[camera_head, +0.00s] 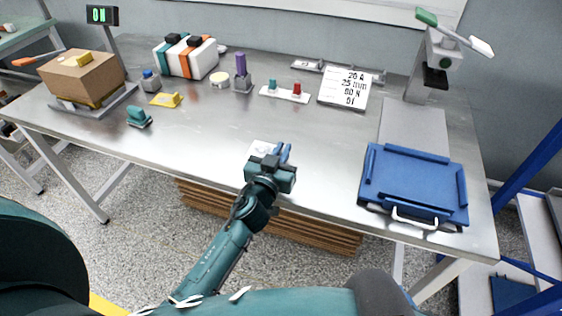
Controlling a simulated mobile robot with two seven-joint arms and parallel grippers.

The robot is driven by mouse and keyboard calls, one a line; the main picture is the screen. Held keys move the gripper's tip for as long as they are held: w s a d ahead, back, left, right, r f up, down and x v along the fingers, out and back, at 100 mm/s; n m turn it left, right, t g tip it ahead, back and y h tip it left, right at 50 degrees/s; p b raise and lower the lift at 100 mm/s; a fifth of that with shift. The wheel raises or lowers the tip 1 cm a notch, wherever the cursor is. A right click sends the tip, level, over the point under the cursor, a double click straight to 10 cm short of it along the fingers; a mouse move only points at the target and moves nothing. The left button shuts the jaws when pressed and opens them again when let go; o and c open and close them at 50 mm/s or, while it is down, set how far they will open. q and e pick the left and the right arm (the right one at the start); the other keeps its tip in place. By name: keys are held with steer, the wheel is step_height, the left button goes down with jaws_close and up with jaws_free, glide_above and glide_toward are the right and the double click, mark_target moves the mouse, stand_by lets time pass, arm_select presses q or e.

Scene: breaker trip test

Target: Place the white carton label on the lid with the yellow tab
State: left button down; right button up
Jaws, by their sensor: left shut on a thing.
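My left gripper (282,155) is over the front middle of the table. It is shut on the white carton label (262,147), which shows as a small pale patch just behind and left of the jaws; the gripper hides part of it. A brown carton (85,80) stands on a grey stand at the far left, well away from the gripper. A small yellow tab (83,58) shows on its top, which looks like the lid. My right gripper is not in view.
A blue case (415,180) with a white handle lies at the right. A yellow piece (167,99), a teal piece (139,117) and a purple-handled stamp (242,75) stand between carton and gripper. A white sign (344,88) is behind. The table's centre is clear.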

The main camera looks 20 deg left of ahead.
arm_select(q)
steer(key=shift+f+b, duration=0.6)
steer(key=shift+f, duration=0.75)
steer(key=c, duration=1.5)
jaws_free()
steer(key=shift+r, duration=0.1)
steer(key=shift+c, duration=0.2)
